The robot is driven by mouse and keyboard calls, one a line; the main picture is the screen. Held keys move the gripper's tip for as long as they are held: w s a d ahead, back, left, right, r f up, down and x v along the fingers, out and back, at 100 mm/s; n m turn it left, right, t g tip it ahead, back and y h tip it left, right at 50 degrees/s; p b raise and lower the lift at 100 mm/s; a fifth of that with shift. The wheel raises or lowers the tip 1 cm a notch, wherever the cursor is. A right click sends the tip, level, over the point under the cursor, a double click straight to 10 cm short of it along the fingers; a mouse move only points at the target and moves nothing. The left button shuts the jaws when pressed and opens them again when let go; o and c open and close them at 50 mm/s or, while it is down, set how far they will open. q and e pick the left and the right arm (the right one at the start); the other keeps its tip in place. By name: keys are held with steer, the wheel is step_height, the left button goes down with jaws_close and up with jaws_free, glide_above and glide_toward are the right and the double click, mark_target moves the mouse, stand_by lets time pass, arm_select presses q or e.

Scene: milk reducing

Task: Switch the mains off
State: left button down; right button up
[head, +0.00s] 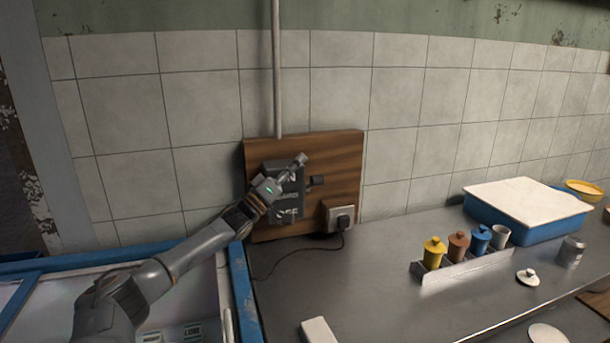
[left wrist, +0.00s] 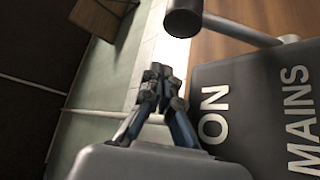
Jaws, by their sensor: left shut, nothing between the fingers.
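The dark grey mains box (head: 287,193) is fixed to a wooden board (head: 347,160) on the tiled wall. Its lettering shows ON at the top and OFF at the bottom. A lever with a black knob (head: 317,181) sticks out at the box's right side; in the left wrist view the knob (left wrist: 184,18) lies toward the ON end. My left gripper (head: 300,160) is shut and empty in front of the box's upper part, apart from the knob. Its closed fingers (left wrist: 155,88) show in the left wrist view. My right gripper is not in view.
A socket with a plug (head: 340,216) and cable sits on the board's lower right. A blue-rimmed unit (head: 244,292) stands at left. The metal counter (head: 370,280) holds a jar rack (head: 462,264), a blue tub with white lid (head: 527,203) and a white block (head: 318,330).

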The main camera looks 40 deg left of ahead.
arm_select(q)
steer(key=d+f, duration=0.1)
steer(key=d+f+p, duration=0.1)
steer(key=f, duration=0.1)
steer(key=shift+w+d, duration=0.2)
steer(key=shift+f, duration=0.15)
